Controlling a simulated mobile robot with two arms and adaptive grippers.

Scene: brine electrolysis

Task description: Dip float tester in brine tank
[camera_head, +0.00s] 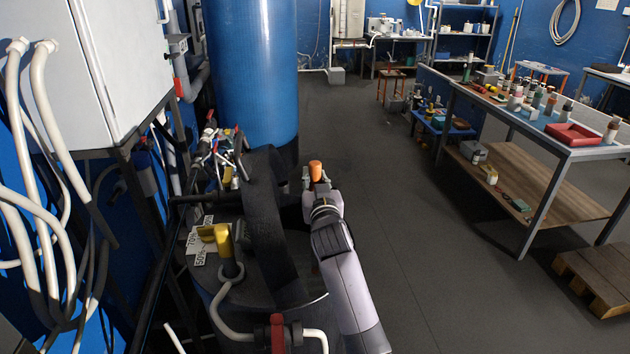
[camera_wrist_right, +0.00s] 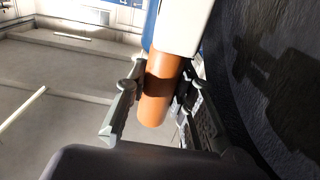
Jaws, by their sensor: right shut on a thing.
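The float tester shows as an orange rod end (camera_head: 316,170) in the head view. In the wrist view it is an orange cylinder (camera_wrist_right: 154,100) joined to a wider white part (camera_wrist_right: 185,25). My right gripper (camera_head: 315,184) is shut on the orange part, with a finger on each side (camera_wrist_right: 158,86). What looks like the brine tank is a black round vessel (camera_head: 265,268) left of the gripper, with a dark upright curved piece on it. The gripper is beside this piece, on its right; the tank's opening and any liquid are hidden. My left gripper is not in view.
A yellow-handled valve (camera_head: 220,238), a red valve (camera_head: 277,333) and white pipes crowd the tank's near side. A tall blue column (camera_head: 254,75) stands behind. The floor between is clear.

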